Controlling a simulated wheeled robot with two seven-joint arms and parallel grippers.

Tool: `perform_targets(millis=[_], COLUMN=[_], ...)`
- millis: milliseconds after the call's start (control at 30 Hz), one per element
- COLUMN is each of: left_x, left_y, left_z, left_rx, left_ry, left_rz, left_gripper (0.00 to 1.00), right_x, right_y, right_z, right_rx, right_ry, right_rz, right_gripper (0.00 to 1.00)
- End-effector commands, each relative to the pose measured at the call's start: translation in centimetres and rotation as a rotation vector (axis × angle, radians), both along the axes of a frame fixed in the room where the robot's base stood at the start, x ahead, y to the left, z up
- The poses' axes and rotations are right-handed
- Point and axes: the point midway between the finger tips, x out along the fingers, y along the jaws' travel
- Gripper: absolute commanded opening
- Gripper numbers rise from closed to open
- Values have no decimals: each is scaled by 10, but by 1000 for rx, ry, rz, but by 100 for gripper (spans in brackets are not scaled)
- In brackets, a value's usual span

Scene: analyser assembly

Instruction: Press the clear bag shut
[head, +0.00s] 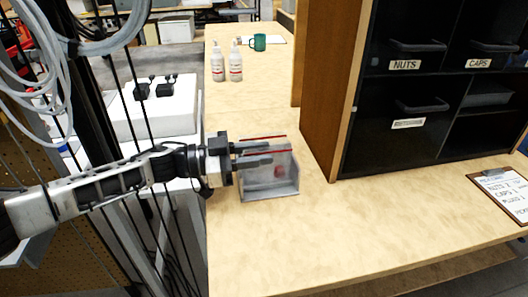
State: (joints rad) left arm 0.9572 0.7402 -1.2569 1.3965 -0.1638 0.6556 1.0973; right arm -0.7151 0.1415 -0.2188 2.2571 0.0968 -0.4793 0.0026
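The clear bag (284,158) stands in a grey open-topped holder (270,194) on the wooden bench, left of the dark cabinet. A red strip runs along the bag's top edge. A small reddish thing (278,171) shows faintly inside or behind the clear film. My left gripper (271,153) reaches in from the left, its two dark fingers pointing right across the bag's upper part. The fingers are apart, with a gap between them and nothing visibly held. I cannot tell whether they touch the bag. My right gripper is not in view.
A wooden-sided cabinet (325,85) with labelled black drawers stands close on the right. Two white bottles (226,67) and a green mug (259,42) stand at the back. A clipboard (508,190) lies far right. The front bench is clear.

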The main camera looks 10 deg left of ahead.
Motion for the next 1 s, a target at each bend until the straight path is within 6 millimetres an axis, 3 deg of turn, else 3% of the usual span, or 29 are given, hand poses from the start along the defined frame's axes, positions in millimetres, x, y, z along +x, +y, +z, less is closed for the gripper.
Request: perform_targets(millis=[167,467,533,567,1000], left_x=[4,4,4,4,4], left_y=[-13,-14,-14,-14,-14], left_z=[0,0,0,0,0], left_rx=[0,1,1,1,1], left_ry=[1,0,0,0,0], left_rz=[-1,0,0,0,0], left_gripper=[25,25,5,0,0], right_x=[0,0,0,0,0], right_y=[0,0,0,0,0], right_z=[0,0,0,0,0], right_rx=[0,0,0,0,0], right_ry=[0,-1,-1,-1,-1], right_rz=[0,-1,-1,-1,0], right_gripper=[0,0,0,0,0])
